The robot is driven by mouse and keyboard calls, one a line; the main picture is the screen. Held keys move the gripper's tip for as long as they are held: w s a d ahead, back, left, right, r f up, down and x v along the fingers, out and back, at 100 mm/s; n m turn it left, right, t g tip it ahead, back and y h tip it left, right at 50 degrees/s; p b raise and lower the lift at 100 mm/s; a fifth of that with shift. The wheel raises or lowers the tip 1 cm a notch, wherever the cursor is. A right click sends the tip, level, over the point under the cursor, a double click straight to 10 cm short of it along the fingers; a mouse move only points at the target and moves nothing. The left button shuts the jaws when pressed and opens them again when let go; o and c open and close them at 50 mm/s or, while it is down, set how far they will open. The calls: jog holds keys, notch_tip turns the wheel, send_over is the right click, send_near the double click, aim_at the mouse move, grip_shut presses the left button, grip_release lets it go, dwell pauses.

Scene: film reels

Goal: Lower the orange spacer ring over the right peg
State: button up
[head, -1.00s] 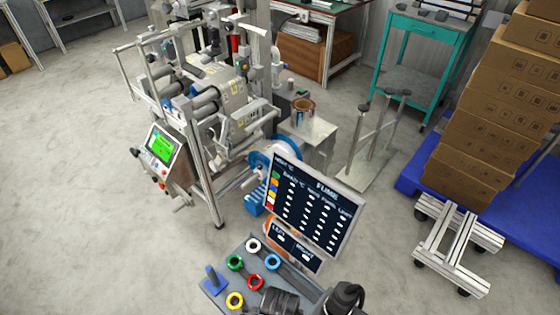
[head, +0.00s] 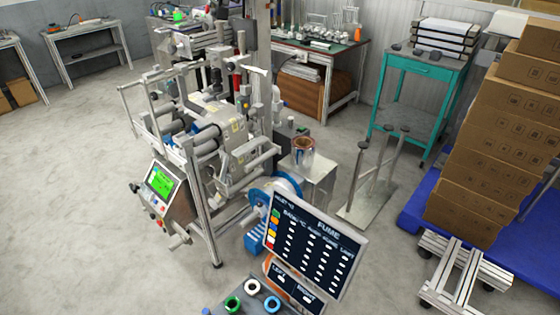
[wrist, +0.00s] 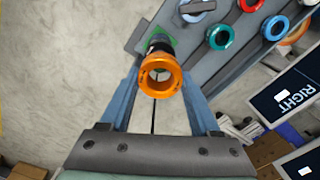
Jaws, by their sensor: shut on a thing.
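My gripper (wrist: 160,85) shows in the wrist view, its two blue-grey fingers shut on the orange spacer ring (wrist: 161,88). The ring sits between the fingertips with its opening facing the camera. Directly beyond it is a dark cylindrical thing (wrist: 157,45) over a green patch on the grey board. I cannot tell whether this is a peg, or whether the ring is around it or apart from it. A sign reading RIGHT (wrist: 290,92) stands at the right. In the head view my gripper and the orange ring are not visible.
Grey board (wrist: 182,40) carries white (wrist: 196,8), green (wrist: 220,37) and blue (wrist: 275,27) rings. In the head view, a dark display (head: 318,245) stands beside the board; a steel machine (head: 200,140) and stacked cartons (head: 490,130) are beyond. Open floor (head: 80,200) lies left.

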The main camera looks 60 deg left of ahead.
jog(key=shift+f, duration=0.2)
jog(key=shift+f+b, duration=0.4)
jog(key=shift+f, duration=0.1)
jog(key=shift+f, duration=0.1)
dwell(0.4)
jog(key=shift+f+b, duration=0.3)
jog(key=shift+f, duration=0.2)
jog(key=shift+f, duration=0.25)
jog(key=shift+f+b, duration=0.7)
jog(key=shift+f, duration=0.05)
jog(key=o, duration=1.5)
